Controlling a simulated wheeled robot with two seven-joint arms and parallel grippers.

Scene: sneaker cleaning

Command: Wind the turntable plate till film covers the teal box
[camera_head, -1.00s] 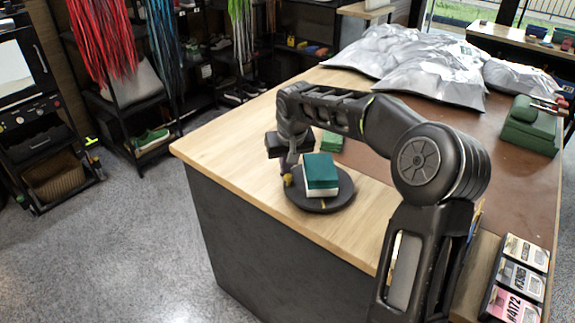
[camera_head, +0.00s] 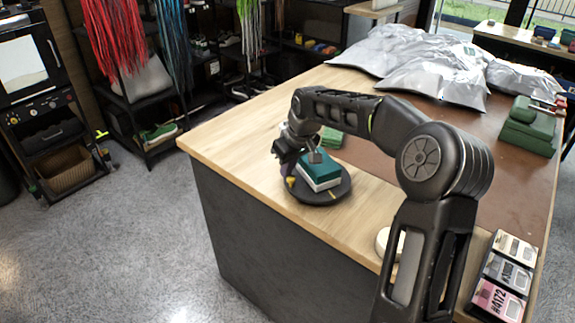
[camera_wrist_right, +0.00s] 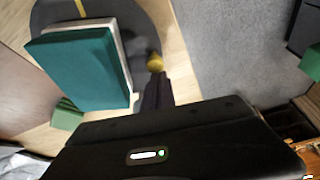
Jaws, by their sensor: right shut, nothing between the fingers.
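The teal box (camera_head: 318,167), white along its lower side, sits on the dark round turntable plate (camera_head: 345,188) near the table's left edge. It lies askew to the table edge. In the right wrist view, the teal box (camera_wrist_right: 85,75) and plate (camera_wrist_right: 145,35) are at upper left. A yellow knob (camera_wrist_right: 155,62) stands at the plate's rim, just beyond my right fingers. My right gripper (camera_wrist_right: 158,90) is shut and empty, close beside the knob; contact is unclear. I cannot make out any film on the box. My left gripper is not in view.
A small green block (camera_head: 331,138) lies on the wooden table (camera_head: 232,135) behind the plate. Silvery bags (camera_head: 435,75) cover the back, and a green case (camera_head: 528,127) sits at right. A whitish round thing (camera_head: 384,242) is partly behind my arm. The table's left corner is clear.

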